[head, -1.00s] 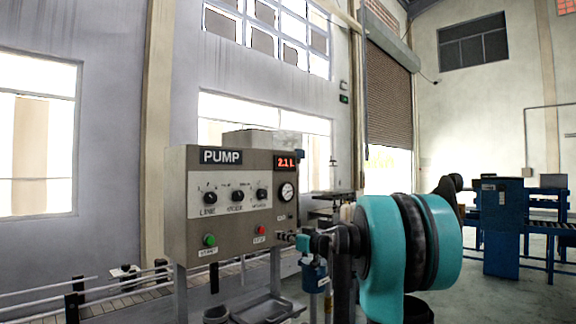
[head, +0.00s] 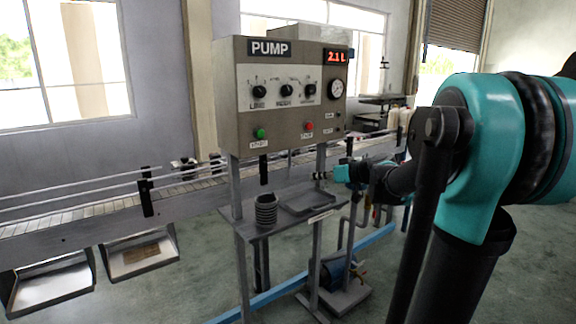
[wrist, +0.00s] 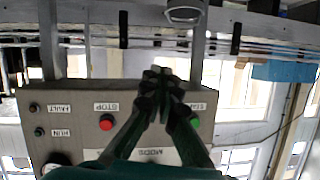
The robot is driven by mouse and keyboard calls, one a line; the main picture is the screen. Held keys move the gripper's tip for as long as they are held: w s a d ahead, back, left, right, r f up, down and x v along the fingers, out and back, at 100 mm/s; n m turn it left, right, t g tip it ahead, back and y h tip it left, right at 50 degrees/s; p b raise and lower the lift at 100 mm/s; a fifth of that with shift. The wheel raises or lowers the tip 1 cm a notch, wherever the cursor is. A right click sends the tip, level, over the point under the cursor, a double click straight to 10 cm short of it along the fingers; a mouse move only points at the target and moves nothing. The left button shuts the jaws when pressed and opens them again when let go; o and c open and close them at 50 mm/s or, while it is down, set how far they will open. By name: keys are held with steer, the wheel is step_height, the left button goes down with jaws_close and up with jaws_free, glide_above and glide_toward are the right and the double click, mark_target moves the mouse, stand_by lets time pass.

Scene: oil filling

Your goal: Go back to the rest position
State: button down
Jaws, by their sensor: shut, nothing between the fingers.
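My gripper (wrist: 163,76) shows in the wrist view with its dark fingers together and nothing between them. The wrist view is upside down, and the fingers stand in front of the grey pump panel (wrist: 75,128), between the red stop button (wrist: 106,122) and the green button (wrist: 195,122). I cannot tell whether they touch it.
A small stand under the panel holds a dark ribbed cup (head: 266,211) and a shallow tray (head: 308,201). A blue motor unit (head: 343,272) sits on the floor below. A conveyor (head: 100,211) runs along the wall. Two metal bins (head: 140,256) stand at left. Floor at lower left is open.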

steer(key=s+f+m+g+h, duration=0.3)
steer(key=s+f+g+h, duration=0.1)
steer(key=s+f, duration=1.35)
steer(key=s+d+f+m+g+h, duration=0.2)
steer(key=s+d+f+h, duration=0.3)
steer(key=s+d+f, duration=0.3)
steer(key=s+f+m, duration=0.1)
steer(key=s+f, duration=0.1)
steer(key=s, duration=0.2)
steer(key=shift+s+d+f, duration=0.15)
steer(key=shift+d, duration=0.05)
steer(key=shift+d, duration=0.1)
